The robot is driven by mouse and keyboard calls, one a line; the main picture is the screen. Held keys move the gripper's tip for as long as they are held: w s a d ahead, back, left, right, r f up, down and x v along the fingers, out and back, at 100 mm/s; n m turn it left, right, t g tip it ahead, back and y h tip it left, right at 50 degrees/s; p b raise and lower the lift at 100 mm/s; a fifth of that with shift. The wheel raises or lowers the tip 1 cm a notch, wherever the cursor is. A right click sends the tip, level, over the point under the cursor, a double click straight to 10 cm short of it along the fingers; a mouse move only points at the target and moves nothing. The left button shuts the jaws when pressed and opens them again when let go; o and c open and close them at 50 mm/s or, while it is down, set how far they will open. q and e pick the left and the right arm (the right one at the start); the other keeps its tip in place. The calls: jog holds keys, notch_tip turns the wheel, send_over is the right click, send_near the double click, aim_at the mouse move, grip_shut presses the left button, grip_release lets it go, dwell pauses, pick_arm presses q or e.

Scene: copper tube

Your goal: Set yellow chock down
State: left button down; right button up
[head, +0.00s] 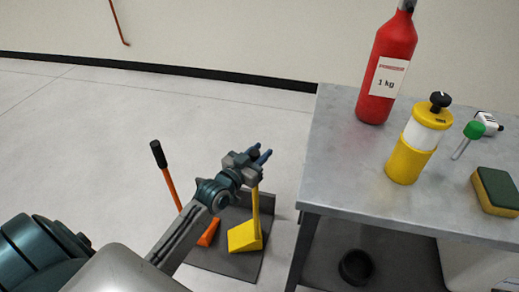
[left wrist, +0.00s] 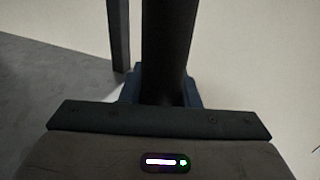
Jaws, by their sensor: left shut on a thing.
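The yellow chock (head: 245,236) has a wedge-shaped base and a long upright handle. It is over the dark mat (head: 232,262) on the floor; I cannot tell whether its base touches the mat. My left gripper (head: 260,154) is shut on the top of the chock's handle. In the left wrist view the dark handle grip (left wrist: 166,40) stands between the fingers (left wrist: 162,88); the wedge is hidden there. My right gripper is not in view.
An orange chock (head: 172,188) with a black grip stands left of the yellow one, partly behind my arm. A grey metal table (head: 340,165) at right bears a red extinguisher (head: 388,65), a yellow-and-white bottle (head: 411,160) and a sponge (head: 497,192). Open floor lies behind the mat.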

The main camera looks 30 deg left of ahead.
pick_arm(q)
jog(key=c, duration=1.4)
grip_release()
jog(key=shift+f, duration=0.3)
jog(key=o, duration=0.3)
jog(key=shift+r, duration=0.1)
